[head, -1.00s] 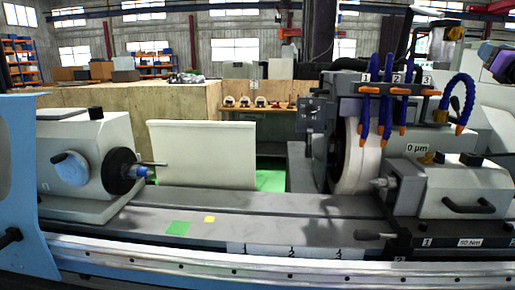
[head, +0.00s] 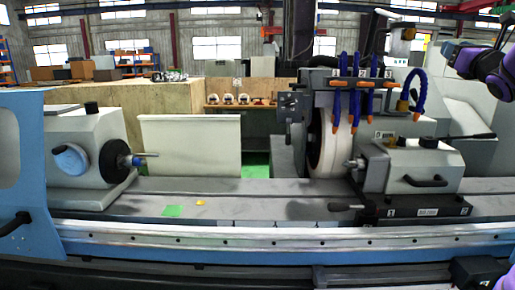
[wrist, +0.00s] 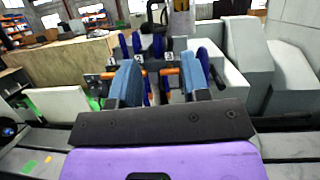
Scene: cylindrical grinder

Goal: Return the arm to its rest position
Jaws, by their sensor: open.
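My gripper (wrist: 162,68) shows in the wrist view with its two blue-padded fingers spread apart and nothing between them. Its purple and black body fills the bottom of that view. In the head view, a purple and black part of my arm (head: 480,62) is raised at the upper right edge, above the machine. The fingers cannot be made out clearly there. The cylindrical grinder stands ahead, with its grinding wheel (head: 333,135), blue coolant hoses (head: 362,85), workhead (head: 85,150) at left and tailstock (head: 415,170) at right.
The grinder's table (head: 270,190) runs across the front, with a green patch (head: 172,210) and a yellow patch (head: 200,203) on it. A pale panel (head: 190,146) stands behind it. A blue guard (head: 25,170) is at far left. White housings (wrist: 250,55) lie beyond my gripper.

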